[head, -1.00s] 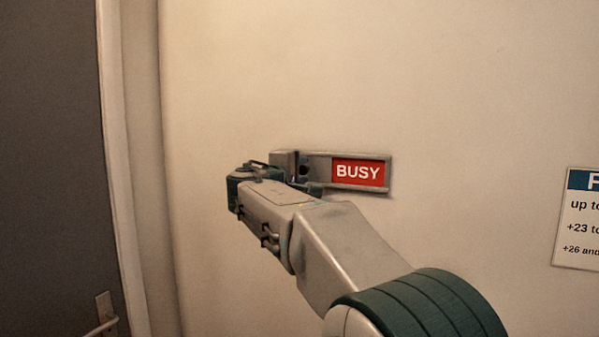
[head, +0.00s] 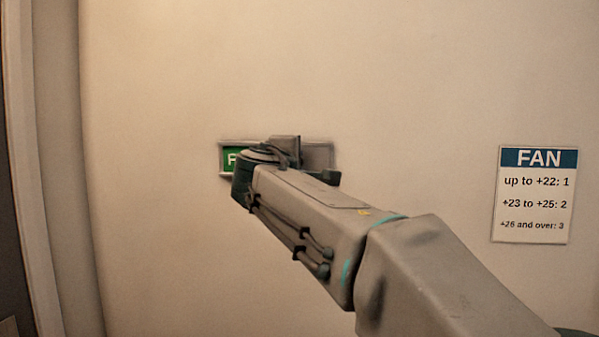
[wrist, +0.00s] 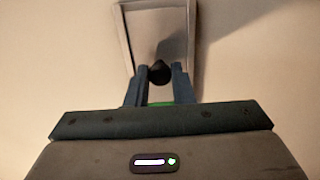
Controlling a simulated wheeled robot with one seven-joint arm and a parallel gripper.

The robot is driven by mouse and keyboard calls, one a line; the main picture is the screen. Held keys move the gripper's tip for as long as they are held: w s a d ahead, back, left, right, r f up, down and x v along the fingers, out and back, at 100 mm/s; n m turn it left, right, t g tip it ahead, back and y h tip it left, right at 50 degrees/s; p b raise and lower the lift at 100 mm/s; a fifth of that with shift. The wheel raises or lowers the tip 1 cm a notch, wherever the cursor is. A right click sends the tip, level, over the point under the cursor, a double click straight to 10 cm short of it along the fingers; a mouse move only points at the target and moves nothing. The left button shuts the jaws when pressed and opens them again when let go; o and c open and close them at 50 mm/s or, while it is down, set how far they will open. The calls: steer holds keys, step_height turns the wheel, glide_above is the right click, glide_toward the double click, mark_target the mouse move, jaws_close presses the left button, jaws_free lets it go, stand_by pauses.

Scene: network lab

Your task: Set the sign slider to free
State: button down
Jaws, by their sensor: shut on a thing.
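The sign (head: 224,142) is a narrow grey frame on the wall in the head view. A green panel (head: 230,158) with a white letter F shows at its left end; my arm hides the rest of the word. The grey slider plate (head: 320,155) covers the right part, and no red shows. In the wrist view, my gripper (wrist: 160,84) is shut on the dark slider knob (wrist: 159,71), one finger on each side. The grey slider (wrist: 172,35) stretches away beyond the knob, and a bit of green (wrist: 160,103) shows between the fingers.
A FAN notice (head: 535,195) hangs on the wall to the right of the sign. A door frame (head: 30,200) stands at the far left. The wall around the sign is otherwise bare.

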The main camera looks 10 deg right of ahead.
steer(key=shift+d, duration=0.1)
steer(key=c, duration=1.5)
jaws_free()
steer(key=shift+o, duration=1.2)
steer(key=shift+s+d, duration=0.1)
steer(key=shift+d, duration=0.1)
steer(key=shift+a, duration=0.1)
steer(key=b+v, duration=0.2)
steer(key=v, duration=1.1)
steer(key=shift+s, duration=0.35)
steer(key=shift+a, duration=0.1)
